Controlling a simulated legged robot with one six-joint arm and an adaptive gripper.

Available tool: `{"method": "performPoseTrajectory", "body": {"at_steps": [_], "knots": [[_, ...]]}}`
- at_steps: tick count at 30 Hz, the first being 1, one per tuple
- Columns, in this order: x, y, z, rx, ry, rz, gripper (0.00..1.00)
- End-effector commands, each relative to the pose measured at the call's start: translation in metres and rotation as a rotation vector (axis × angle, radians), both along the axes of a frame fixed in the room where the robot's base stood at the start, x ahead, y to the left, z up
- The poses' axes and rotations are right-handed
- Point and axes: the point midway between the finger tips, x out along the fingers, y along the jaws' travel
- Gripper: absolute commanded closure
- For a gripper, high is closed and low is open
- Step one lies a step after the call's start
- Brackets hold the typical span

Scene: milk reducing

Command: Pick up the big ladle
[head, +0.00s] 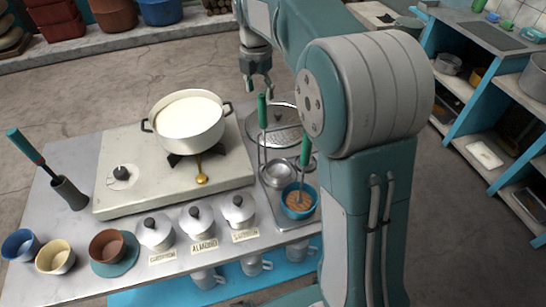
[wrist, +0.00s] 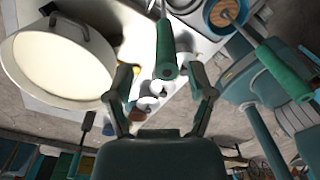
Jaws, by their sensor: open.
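My gripper (head: 260,88) is open just above the top of this handle. In the wrist view, the ladle's green handle (wrist: 165,48) shows between the spread fingers of my gripper (wrist: 164,72), and no contact is visible. A second green-handled utensil (head: 305,150) stands to the right, its lower end in a blue cup (head: 298,206). Its handle also shows in the wrist view (wrist: 283,68).
A white pot of milk (head: 190,120) sits on the stove (head: 120,160) to the left. Lidded jars (head: 198,218) line the front, beside small bowls (head: 55,256). A round metal strainer (head: 275,126) lies behind the handles. Blue shelves (head: 490,110) stand at right.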

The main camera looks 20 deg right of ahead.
Motion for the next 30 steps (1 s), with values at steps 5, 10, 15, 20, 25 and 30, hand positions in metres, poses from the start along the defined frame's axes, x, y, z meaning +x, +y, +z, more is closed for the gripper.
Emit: {"method": "performPoseTrajectory", "body": {"at_steps": [5,10,15,20,25,30], "knots": [[-0.006,-0.001,-0.025,0.000,0.004,-0.001,0.30],[-0.007,-0.001,-0.047,0.000,0.002,-0.001,0.30],[-0.007,-0.001,-0.051,0.000,-0.001,-0.001,0.30],[-0.007,-0.001,-0.051,0.001,-0.001,-0.001,0.48],[-0.007,-0.001,-0.051,0.000,0.000,-0.001,1.00],[-0.006,-0.001,-0.051,0.000,0.000,-0.001,1.00]]}}
